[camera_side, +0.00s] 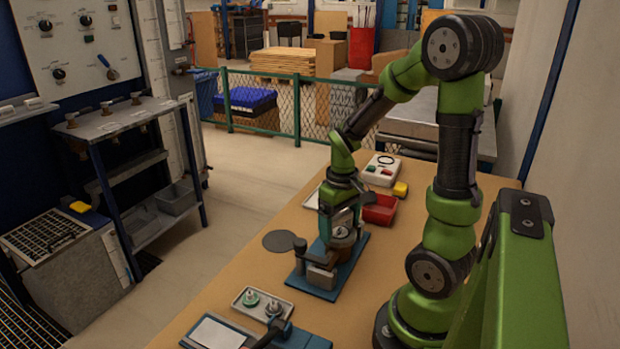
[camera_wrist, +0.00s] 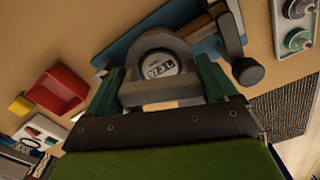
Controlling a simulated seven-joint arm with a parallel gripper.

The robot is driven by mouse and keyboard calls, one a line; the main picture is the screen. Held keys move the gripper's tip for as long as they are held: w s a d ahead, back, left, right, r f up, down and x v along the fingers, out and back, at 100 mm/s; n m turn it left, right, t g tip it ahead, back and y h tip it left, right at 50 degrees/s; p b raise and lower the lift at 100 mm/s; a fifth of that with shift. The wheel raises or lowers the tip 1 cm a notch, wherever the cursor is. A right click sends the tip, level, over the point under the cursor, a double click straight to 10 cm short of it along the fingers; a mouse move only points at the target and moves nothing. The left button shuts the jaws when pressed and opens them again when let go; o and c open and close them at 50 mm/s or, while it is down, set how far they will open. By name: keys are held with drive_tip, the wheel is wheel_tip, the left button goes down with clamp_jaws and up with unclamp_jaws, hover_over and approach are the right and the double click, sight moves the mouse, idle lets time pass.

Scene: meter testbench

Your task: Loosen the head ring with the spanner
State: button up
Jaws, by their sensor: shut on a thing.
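My gripper (camera_side: 341,222) is over the blue base plate (camera_side: 352,258) on the bench, pointing down at the clamped meter. In the wrist view, its two green fingers (camera_wrist: 161,91) are closed on a grey, horseshoe-shaped piece that looks like the spanner (camera_wrist: 160,97). The piece curves around the round meter face (camera_wrist: 160,65), which shows pale with dark markings. The head ring is mostly hidden under the grey piece, and I cannot tell whether the two touch. A clamp with a dark-knobbed handle (camera_wrist: 248,72) stands on the plate beside the meter.
A red bin (camera_side: 380,210), a white button box (camera_side: 381,170) and a yellow item (camera_side: 400,189) lie behind my gripper. A dark disc (camera_side: 278,241) lies left of the plate. A tray of fittings (camera_side: 240,309) is in front.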

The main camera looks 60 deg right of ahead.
drive_tip(key=shift+f, duration=0.3)
drive_tip(key=shift+c, duration=0.6)
drive_tip(key=shift+n, duration=0.4)
drive_tip(key=shift+c, duration=1.2)
drive_tip(key=n, duration=0.7)
drive_tip(key=shift+f, duration=0.1)
drive_tip(key=n, duration=0.4)
drive_tip(key=shift+s+n, duration=0.1)
drive_tip(key=shift+n, duration=0.2)
drive_tip(key=n, duration=0.6)
drive_tip(key=shift+m, duration=0.8)
drive_tip(key=shift+r, duration=0.85)
